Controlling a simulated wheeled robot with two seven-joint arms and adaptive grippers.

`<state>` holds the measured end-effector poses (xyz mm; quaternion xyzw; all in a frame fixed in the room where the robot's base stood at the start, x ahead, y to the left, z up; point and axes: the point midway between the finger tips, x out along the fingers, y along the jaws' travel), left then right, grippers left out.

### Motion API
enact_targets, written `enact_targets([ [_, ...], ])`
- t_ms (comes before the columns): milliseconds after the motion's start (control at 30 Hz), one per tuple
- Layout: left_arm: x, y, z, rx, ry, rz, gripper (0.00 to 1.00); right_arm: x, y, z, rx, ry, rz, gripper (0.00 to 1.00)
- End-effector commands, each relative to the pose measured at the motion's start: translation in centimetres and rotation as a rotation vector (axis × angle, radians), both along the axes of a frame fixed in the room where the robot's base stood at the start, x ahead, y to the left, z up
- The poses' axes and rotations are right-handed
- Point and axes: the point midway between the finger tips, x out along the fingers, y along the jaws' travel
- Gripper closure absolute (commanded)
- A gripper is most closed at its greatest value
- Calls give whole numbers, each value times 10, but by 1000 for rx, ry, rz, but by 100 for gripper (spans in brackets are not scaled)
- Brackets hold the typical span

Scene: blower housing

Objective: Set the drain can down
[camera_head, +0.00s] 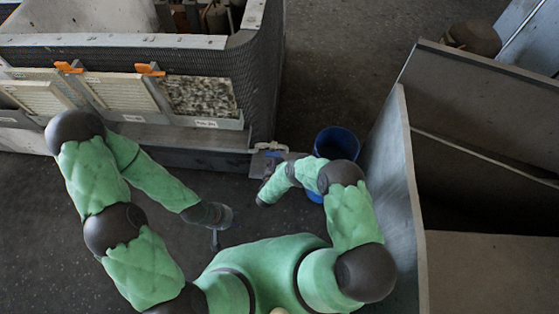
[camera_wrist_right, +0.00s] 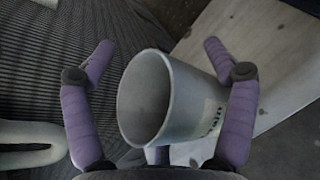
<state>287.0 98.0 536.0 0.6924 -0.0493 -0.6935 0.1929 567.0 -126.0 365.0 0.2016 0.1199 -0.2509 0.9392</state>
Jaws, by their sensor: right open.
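The drain can (camera_wrist_right: 180,100) is a light grey, tapered, open-topped can with dark lettering ending in "rain". It appears empty in the right wrist view. My right gripper (camera_wrist_right: 158,62) is open, with its purple fingers on both sides of the can. The right finger overlaps the lettering and looks close to the can's wall; I cannot tell whether it touches. In the head view my right gripper (camera_head: 270,172) is beside the lower corner of the housing, and I cannot make out the can clearly there. My left gripper (camera_head: 216,238) hangs over the dark floor; its fingers are too small to read.
The blower housing (camera_head: 262,85), with filter panels and orange clips, stands at the upper left. A blue bucket (camera_head: 340,138) stands right of my right gripper. Tall grey panels (camera_head: 395,190) close off the right side. A pale curved tube (camera_wrist_right: 45,158) shows in the wrist view.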

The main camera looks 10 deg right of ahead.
Motion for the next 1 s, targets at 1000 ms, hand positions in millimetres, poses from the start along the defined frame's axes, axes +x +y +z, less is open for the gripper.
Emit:
enact_targets([
  [1000,0,0,37,0,0,0,60,-137,-7,9,74,308,-269,15],
])
